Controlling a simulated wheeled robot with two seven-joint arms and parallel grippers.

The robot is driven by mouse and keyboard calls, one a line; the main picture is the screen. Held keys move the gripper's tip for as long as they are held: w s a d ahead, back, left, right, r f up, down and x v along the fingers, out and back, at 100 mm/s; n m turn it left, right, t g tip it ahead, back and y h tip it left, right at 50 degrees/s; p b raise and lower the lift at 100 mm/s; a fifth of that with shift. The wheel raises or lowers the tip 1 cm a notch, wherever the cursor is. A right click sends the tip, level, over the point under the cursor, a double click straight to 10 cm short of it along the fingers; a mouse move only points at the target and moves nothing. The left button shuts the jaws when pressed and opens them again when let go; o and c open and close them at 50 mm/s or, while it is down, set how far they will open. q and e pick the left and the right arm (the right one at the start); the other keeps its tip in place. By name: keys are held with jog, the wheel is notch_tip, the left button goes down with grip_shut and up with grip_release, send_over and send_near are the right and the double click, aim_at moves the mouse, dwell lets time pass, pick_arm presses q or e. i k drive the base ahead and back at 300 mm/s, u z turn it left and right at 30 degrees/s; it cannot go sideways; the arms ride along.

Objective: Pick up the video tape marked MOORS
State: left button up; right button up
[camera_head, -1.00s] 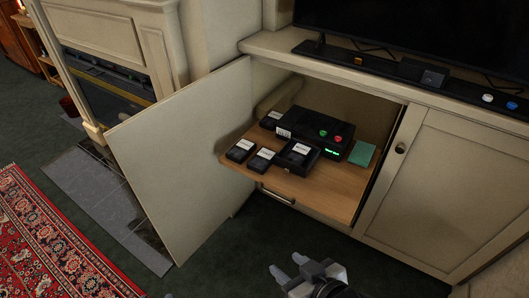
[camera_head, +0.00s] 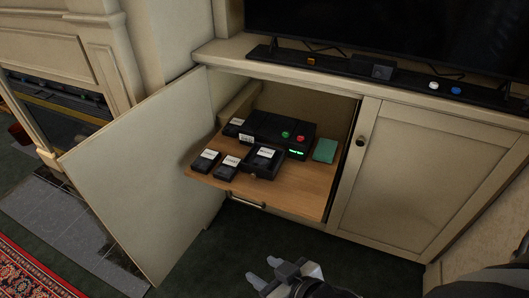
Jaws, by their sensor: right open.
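Several black video tapes with white labels are on a wooden pull-out shelf (camera_head: 300,190) in the open cabinet. One tape (camera_head: 205,160) lies at the shelf's front left corner and another (camera_head: 226,168) lies to its right. A third tape (camera_head: 235,127) lies farther back, left of the player. A black box with a white label (camera_head: 264,161) sits in front of the player. The labels are too small to read, so I cannot tell which is marked MOORS. My right gripper (camera_head: 262,274) is open and empty, low in front of the shelf and apart from it. My left gripper is out of view.
A black player (camera_head: 276,130) with green and red buttons stands on the shelf, with a green box (camera_head: 325,150) to its right. The open cabinet door (camera_head: 140,180) blocks the left side. A closed door (camera_head: 410,170) is at right. Carpet in front is clear.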

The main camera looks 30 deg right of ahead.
aim_at(264, 156)
jog(key=z, duration=0.55)
jog(key=k, duration=0.6)
jog(key=z, duration=0.95)
jog(key=i, duration=0.8)
jog(key=u, duration=0.75)
jog(key=i, duration=0.75)
jog(key=u, duration=0.85)
